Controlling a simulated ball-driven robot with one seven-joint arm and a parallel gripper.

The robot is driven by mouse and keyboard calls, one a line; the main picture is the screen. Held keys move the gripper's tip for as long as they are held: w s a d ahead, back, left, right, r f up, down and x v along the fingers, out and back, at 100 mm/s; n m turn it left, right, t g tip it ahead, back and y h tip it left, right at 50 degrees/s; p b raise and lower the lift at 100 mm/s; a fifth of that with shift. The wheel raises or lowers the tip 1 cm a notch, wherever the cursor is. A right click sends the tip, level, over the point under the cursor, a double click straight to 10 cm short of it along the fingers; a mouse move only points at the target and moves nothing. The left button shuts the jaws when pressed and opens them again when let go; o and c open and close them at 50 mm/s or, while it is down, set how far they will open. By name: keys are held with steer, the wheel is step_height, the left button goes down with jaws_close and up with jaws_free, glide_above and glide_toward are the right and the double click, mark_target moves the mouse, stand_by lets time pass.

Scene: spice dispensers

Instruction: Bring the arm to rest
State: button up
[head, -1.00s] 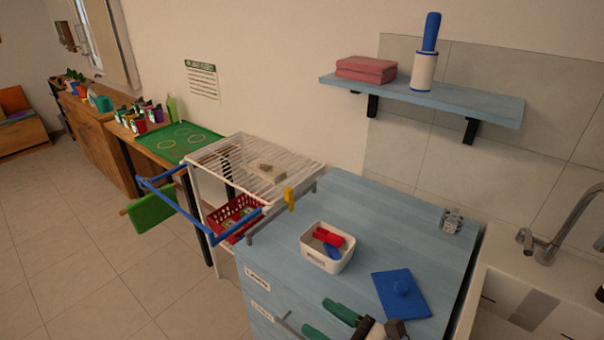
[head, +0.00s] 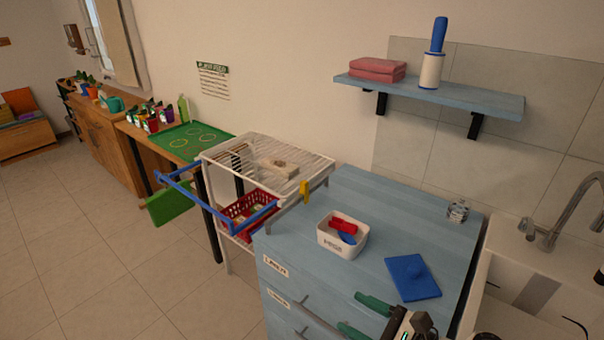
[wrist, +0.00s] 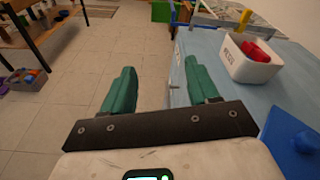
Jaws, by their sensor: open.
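My gripper (head: 362,315) shows at the bottom of the head view, in front of the near edge of the blue cabinet (head: 385,215). Its two green fingers are apart with nothing between them. In the wrist view my gripper (wrist: 158,90) is open over the tiled floor, its right finger close to the cabinet's edge. I cannot tell whether that finger touches the cabinet.
A white tub (head: 342,240) with red and blue pieces and a blue lid (head: 412,277) lie on the cabinet top. A wire rack cart (head: 268,165) with a red basket (head: 247,208) stands left. A sink (head: 530,285) is right. Floor (head: 110,235) at left is clear.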

steer(key=s+d+f+n+g+h, duration=0.1)
steer(key=s+d+n+g+h, duration=0.3)
steer(key=d, duration=0.6)
steer(key=s+d+f+n+h, duration=0.1)
steer(key=s+d+n+h, duration=0.1)
steer(key=d+n+h, duration=0.65)
steer(key=s+a+f+n+g, duration=0.1)
steer(key=s+f+n, duration=0.3)
steer(key=s, duration=0.7)
steer(key=s+a+f+n+g, duration=0.1)
steer(key=s+f+n+g, duration=0.3)
steer(key=s, duration=0.7)
step_height(320, 180, down, 3)
steer(key=shift+s+r+n, duration=0.2)
steer(key=shift+s+n, duration=0.05)
steer(key=shift+n, duration=0.5)
